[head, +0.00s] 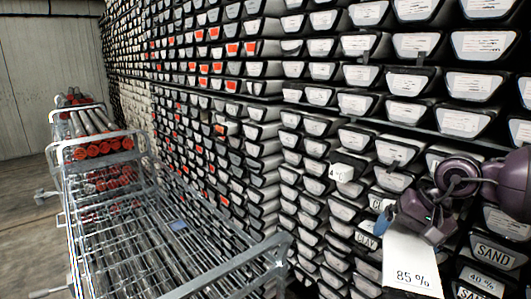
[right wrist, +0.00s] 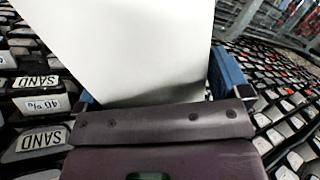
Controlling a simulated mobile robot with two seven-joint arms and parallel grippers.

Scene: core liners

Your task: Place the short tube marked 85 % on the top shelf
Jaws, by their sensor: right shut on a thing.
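The white piece marked 85 % (head: 411,268) hangs below my right gripper (head: 411,228) at the lower right of the head view. In the right wrist view its plain white face (right wrist: 150,45) fills the gap between the blue fingers of the right gripper (right wrist: 157,88), which is shut on it. It is held in front of the wall of core liners, and whether it touches the wall is unclear. A wire trolley (head: 280,243) with shelf-like racks stands at the left. I cannot tell which surface is the top shelf. My left gripper is not in view.
Stacked black core liners with white labels (head: 463,122) form a tall wall behind the right gripper. Labels reading SAND (head: 493,252) and CLAY (head: 367,240) are close by. Tubes with orange ends (head: 100,146) lie on the trolley's far part. Its near rack looks empty.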

